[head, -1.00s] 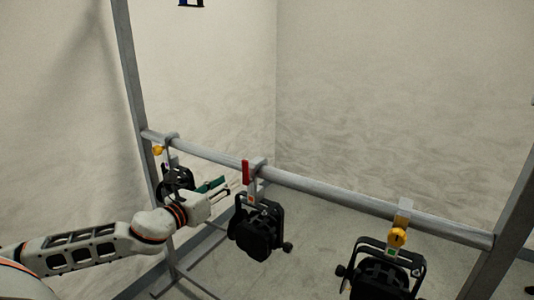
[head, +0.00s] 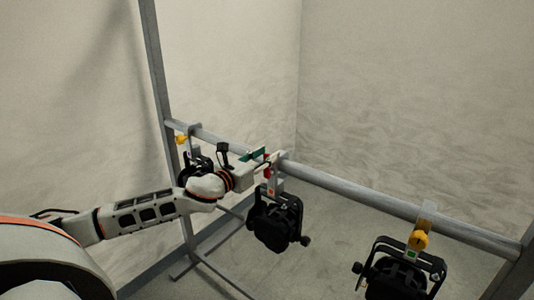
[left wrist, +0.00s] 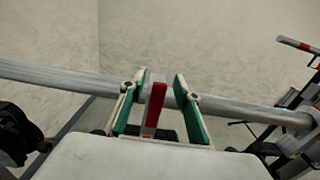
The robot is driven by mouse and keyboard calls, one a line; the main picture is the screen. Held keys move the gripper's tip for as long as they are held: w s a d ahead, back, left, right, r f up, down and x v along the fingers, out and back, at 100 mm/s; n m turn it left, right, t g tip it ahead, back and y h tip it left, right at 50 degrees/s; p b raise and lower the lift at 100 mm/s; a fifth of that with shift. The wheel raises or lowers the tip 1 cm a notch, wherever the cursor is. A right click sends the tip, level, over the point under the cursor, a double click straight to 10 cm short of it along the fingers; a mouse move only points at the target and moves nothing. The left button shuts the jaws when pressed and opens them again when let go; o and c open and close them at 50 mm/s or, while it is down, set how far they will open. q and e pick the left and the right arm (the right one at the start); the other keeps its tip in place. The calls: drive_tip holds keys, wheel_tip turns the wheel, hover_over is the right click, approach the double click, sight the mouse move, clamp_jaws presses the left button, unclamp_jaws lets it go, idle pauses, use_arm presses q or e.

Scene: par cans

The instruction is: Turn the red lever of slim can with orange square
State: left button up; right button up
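The black slim can with the orange square (head: 275,224) hangs by its clamp from the grey pipe, in the middle of the head view. The small orange square (head: 271,191) shows above its body. Its red lever (head: 267,173) is partly hidden by my left gripper (head: 263,157), which is at the clamp. In the left wrist view the red lever (left wrist: 153,110) stands between the two green-padded fingers of the left gripper (left wrist: 160,92). The fingers are apart, with gaps on both sides of the lever. My right gripper is not in view.
The grey pipe (head: 350,191) runs across between metal posts. A further can (head: 197,163) with a yellow knob (head: 181,140) hangs at the left, beside my arm.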

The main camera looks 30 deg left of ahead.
use_arm(q)
drive_tip(key=shift+w, duration=0.35)
clamp_jaws()
drive_tip(key=shift+a+f, duration=0.1)
